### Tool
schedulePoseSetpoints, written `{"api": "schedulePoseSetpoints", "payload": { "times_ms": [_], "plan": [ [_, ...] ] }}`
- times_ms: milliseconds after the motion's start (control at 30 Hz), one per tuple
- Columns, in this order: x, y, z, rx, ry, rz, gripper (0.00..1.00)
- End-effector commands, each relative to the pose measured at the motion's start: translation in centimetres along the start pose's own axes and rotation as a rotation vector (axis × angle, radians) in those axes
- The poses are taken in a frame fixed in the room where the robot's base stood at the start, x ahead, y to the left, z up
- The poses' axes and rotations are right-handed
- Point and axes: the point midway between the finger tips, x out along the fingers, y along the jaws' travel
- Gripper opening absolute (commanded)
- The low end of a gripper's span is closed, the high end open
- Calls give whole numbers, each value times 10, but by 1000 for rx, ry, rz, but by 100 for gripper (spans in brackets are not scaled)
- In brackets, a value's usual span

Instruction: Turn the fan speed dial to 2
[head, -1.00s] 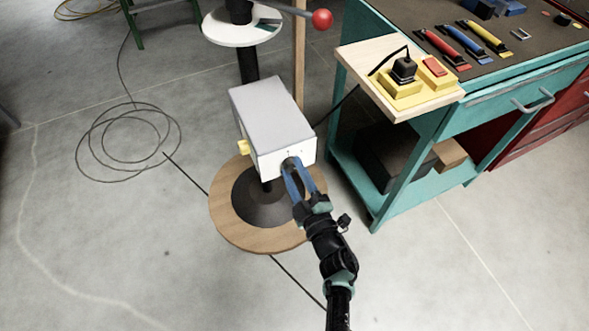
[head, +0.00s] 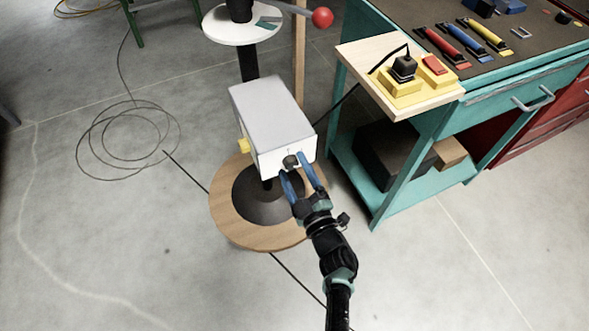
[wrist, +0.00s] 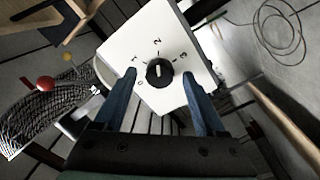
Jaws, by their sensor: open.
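The fan speed dial (wrist: 159,72) is a round black knob on the white front face of a box (head: 272,110) on a black stand. In the wrist view the face has marks 0, 1, 2 and 3 around the knob. The pale line on the knob appears to point up toward the 2 (wrist: 157,41). In the head view the dial (head: 290,161) is small and its setting cannot be read. My gripper (head: 296,171) is open and empty, its blue fingers to either side of the dial with a gap to it.
A round wooden base (head: 232,227) carries the stand. A yellow knob (head: 243,146) sticks out of the box's left side. A teal workbench (head: 400,190) with a wooden shelf (head: 378,77) stands close on the right. A cable (head: 130,140) lies coiled on open floor at left.

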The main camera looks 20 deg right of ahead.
Motion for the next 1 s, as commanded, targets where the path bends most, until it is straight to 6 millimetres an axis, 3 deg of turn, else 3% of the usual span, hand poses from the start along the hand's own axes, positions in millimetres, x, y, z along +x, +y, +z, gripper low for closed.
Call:
{"api": "schedulePoseSetpoints", "payload": {
  "times_ms": [133, 267, 700, 1000],
  "plan": [
    [-4, 0, 0, 0, -2, 0, 73],
    [-20, 1, 0, 1, -4, 1, 73],
    [-110, 0, 0, 0, -2, -1, 73],
    [-130, 0, 0, 0, 1, 0, 73]
  ]
}}
